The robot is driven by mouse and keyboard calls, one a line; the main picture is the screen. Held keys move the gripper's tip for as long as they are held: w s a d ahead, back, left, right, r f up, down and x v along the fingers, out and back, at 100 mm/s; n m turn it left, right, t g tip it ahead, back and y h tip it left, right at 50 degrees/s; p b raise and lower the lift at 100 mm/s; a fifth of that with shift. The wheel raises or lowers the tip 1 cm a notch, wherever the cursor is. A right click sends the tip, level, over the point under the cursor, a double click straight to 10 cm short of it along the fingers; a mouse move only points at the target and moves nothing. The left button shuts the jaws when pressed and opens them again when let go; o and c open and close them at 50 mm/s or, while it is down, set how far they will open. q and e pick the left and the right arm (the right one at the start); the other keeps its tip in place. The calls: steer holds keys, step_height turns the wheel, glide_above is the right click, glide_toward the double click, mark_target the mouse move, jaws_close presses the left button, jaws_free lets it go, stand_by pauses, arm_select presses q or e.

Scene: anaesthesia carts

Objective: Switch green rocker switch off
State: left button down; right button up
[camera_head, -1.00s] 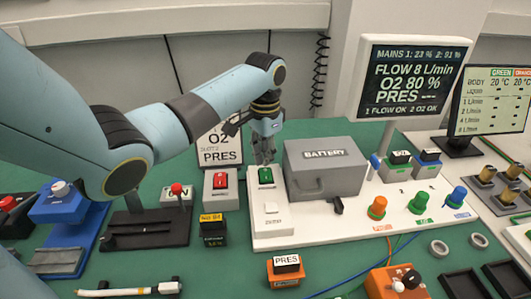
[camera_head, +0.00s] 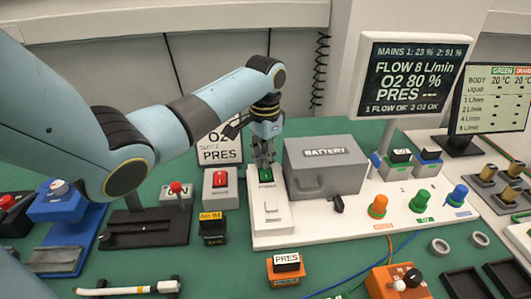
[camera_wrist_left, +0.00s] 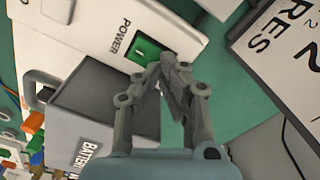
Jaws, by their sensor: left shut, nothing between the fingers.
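The green rocker switch (camera_head: 266,174) sits on a white raised block at the left end of the white panel. In the left wrist view the green rocker (camera_wrist_left: 147,52) shows beside the word POWER, partly behind the fingertips. My left gripper (camera_head: 265,168) points down with its fingertips right at the switch, and hides part of it. The left wrist view shows the fingers (camera_wrist_left: 172,68) shut together, empty, at the rocker's edge. I cannot tell whether they touch it. My right gripper does not show.
The grey BATTERY box (camera_head: 325,178) stands close right of the switch. Coloured knobs, such as the orange one (camera_head: 378,205), stand on the white panel (camera_head: 330,228).

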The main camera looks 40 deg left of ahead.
arm_select(q)
steer(key=shift+f, duration=0.5)
stand_by(0.3)
step_height(320, 180, up, 2)
steer(key=shift+r+p, duration=0.25)
steer(key=shift+p, duration=1)
step_height(320, 180, up, 5)
steer(key=p, duration=0.5)
steer(key=shift+f+p, duration=0.2)
steer(key=shift+p, duration=0.1)
steer(key=shift+d+f, duration=0.1)
steer(key=shift+f, duration=0.05)
